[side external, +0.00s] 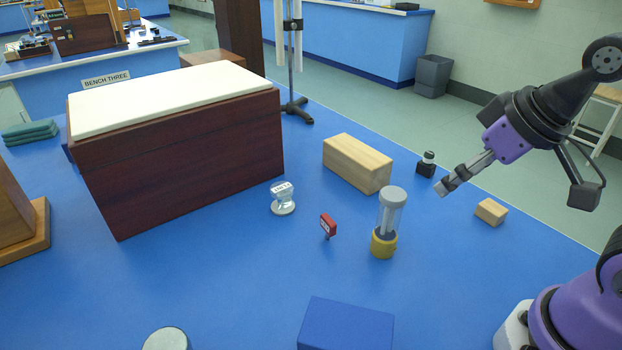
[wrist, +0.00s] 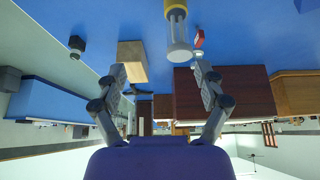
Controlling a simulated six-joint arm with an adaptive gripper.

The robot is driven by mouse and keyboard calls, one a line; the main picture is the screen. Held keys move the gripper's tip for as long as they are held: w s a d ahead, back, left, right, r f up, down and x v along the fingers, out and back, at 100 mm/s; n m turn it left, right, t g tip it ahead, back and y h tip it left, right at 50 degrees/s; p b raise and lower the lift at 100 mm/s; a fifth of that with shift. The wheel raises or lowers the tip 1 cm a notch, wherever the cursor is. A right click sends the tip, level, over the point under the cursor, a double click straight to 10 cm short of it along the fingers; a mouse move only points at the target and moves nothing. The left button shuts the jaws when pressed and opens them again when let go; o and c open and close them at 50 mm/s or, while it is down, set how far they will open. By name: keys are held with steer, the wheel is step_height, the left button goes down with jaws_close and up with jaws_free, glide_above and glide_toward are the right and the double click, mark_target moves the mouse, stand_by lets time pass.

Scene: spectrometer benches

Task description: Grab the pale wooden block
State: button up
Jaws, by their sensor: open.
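A large pale wooden block (side external: 350,165) lies on the blue bench in the middle of the side view. It also shows in the wrist view (wrist: 131,58), beyond my left-hand fingertip in the picture. A smaller pale wooden block (side external: 491,211) lies near the bench's right edge. I cannot tell which one the task names. My gripper (side external: 445,188) is above the bench, to the right of the large block and up and left of the small one in the side view. In the wrist view its fingers (wrist: 160,70) are spread with nothing held between them.
A clear cylinder with a yellow base (side external: 384,244) stands in front of the large block. A small black item (side external: 427,166) stands right of that block. A red item (side external: 328,226), a glass piece (side external: 283,200), a blue block (side external: 346,326) and a dark wooden case (side external: 185,160) are also around.

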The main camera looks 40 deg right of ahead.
steer(key=m+g, duration=0.1)
steer(key=g, duration=0.5)
glide_above(494, 206)
steer(key=f, duration=1)
steer(key=shift+w+a+f, duration=0.2)
steer(key=f, duration=0.5)
steer(key=shift+s+d+f, duration=0.1)
steer(key=shift+s+f, duration=0.1)
steer(key=shift+f, duration=0.2)
steer(key=c, duration=1.1)
